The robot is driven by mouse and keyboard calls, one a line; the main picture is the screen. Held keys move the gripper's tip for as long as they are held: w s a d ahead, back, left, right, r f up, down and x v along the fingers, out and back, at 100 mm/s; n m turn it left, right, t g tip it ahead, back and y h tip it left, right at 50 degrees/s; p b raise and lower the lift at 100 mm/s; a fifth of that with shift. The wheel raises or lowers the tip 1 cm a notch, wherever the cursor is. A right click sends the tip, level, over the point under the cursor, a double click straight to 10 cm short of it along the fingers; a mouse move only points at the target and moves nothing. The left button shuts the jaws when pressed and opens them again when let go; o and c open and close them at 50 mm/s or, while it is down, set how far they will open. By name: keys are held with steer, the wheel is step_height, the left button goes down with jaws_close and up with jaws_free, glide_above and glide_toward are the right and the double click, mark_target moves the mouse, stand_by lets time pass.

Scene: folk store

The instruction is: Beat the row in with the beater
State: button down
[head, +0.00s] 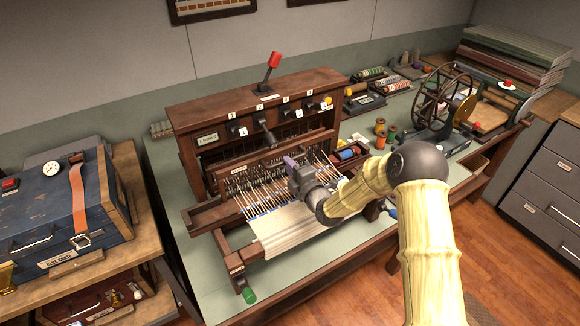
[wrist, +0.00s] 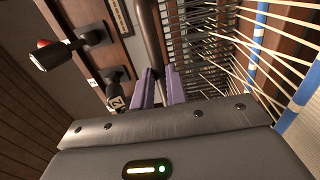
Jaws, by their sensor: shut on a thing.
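The loom (head: 185,135) stands on the green-topped table, with pale warp threads (head: 262,192) running forward to white cloth (head: 285,228). A broken blue row (head: 262,211) lies across the warp at the cloth's edge; blue pieces (wrist: 288,119) also show at the right of the wrist view. The beater (head: 318,143) is a dark wooden bar across the warp, behind the row. My gripper (head: 290,161) has purple fingers and is over the warp at the beater. In the wrist view the fingers (wrist: 160,85) close around a dark brown piece (wrist: 150,32), apparently of the beater; its lower end is hidden.
A red-knobbed lever (head: 272,62) rises from the loom's top, and numbered dark levers (head: 238,130) line its front. A tray with a blue spool (head: 347,154) is to the right. A spoked wheel (head: 447,102) stands farther right. A blue crate (head: 60,210) is at left.

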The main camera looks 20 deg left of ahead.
stand_by(0.3)
steer(key=b+v, duration=0.3)
steer(key=v, duration=0.7)
steer(key=shift+s+d, duration=0.2)
steer(key=shift+s, duration=0.05)
stand_by(0.5)
steer(key=shift+a+f+b, duration=0.1)
steer(key=shift+f+b, duration=0.05)
steer(key=shift+b, duration=0.15)
steer(key=b+x, duration=0.4)
steer(key=x, duration=0.6)
steer(key=c, duration=1)
jaws_free()
steer(key=shift+w, duration=0.1)
